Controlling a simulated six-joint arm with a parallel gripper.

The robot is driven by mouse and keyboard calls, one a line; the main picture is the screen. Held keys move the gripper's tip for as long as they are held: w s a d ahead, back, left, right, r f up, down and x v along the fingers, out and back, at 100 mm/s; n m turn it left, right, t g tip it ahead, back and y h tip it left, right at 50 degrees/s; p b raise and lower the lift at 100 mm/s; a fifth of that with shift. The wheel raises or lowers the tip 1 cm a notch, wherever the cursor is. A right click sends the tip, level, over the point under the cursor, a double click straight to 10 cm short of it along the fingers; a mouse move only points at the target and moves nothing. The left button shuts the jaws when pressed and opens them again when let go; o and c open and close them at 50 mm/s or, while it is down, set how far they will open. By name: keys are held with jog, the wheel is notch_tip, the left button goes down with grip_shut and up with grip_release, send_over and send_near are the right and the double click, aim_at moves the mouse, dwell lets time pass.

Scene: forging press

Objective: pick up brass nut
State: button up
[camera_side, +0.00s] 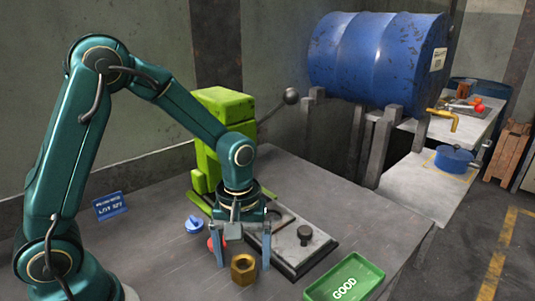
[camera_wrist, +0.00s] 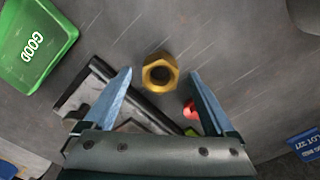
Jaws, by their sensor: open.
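The brass nut (camera_side: 243,269) is a gold hexagonal ring lying on the grey bench top. In the wrist view the brass nut (camera_wrist: 160,73) lies just beyond the fingertips, between their lines, with bare bench around it. My gripper (camera_side: 242,266) is open and points down, with one finger on each side of the nut in the side view. In the wrist view my gripper (camera_wrist: 162,72) has its two blue fingers spread wide with nothing held between them. I cannot tell the exact height of the fingertips above the bench.
A red ball-like part (camera_wrist: 190,110) lies close to one finger. A blue knob-like part (camera_side: 194,225) is nearby. A black-edged plate with a knob (camera_side: 305,236) and a green GOOD tray (camera_side: 345,280) lie to the right. The green press (camera_side: 222,130) stands behind.

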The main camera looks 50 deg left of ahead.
jog(key=shift+f, duration=1)
grip_shut()
jog(key=shift+r, duration=0.2)
